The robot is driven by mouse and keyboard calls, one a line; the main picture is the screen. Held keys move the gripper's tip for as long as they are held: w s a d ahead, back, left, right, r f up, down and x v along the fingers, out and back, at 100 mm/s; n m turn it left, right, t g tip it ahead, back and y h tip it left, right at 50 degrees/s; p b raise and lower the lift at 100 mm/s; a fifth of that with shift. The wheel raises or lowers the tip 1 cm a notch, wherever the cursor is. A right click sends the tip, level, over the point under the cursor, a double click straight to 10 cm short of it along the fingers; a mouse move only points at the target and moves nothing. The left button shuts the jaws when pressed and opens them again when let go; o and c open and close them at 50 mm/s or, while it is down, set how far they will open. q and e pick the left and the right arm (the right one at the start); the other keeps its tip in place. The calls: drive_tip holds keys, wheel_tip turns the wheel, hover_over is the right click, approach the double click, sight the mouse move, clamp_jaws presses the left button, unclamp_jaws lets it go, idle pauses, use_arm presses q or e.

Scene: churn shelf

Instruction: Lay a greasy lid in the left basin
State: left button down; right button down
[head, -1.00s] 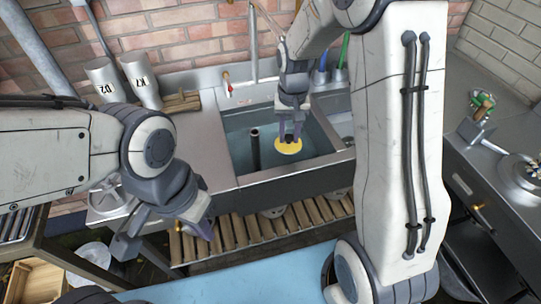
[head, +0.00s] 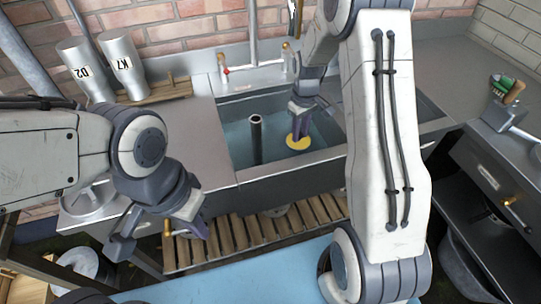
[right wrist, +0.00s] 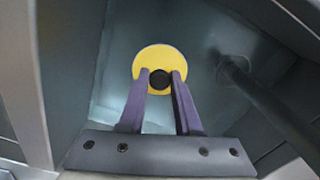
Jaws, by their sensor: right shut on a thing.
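A yellow round lid (head: 299,143) with a dark knob is in the left basin (head: 232,137), in the head view. My right gripper (head: 299,128) reaches down into that basin from above, shut on the lid's knob. In the right wrist view the lid (right wrist: 160,60) shows between the purple fingertips (right wrist: 160,80), flat over the pale blue basin floor. I cannot tell whether the lid touches the floor or water. My left gripper (head: 196,224) hangs empty over the slatted rack in front of the counter; its finger gap is not clear.
A dark upright pipe (head: 256,138) stands in the left basin, left of the lid. A tap (head: 226,74) is behind it. Two metal churns marked D2 (head: 88,70) and K7 (head: 124,64) stand at the back left. A slatted rack (head: 250,232) lies below the sink front.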

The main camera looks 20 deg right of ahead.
sight(298, 144)
drive_tip(key=f, duration=0.6)
drive_tip(key=shift+w, duration=0.4)
wheel_tip(298, 144, down, 4)
drive_tip(key=shift+f, duration=0.1)
use_arm(q)
drive_tip(key=shift+w+d+f, duration=0.15)
drive_tip(key=shift+w+d, duration=0.15)
drive_tip(key=shift+w, duration=0.15)
use_arm(e)
drive_tip(key=shift+f+b, duration=0.15)
drive_tip(key=shift+b, duration=0.15)
drive_tip(key=c, duration=0.6)
unclamp_jaws()
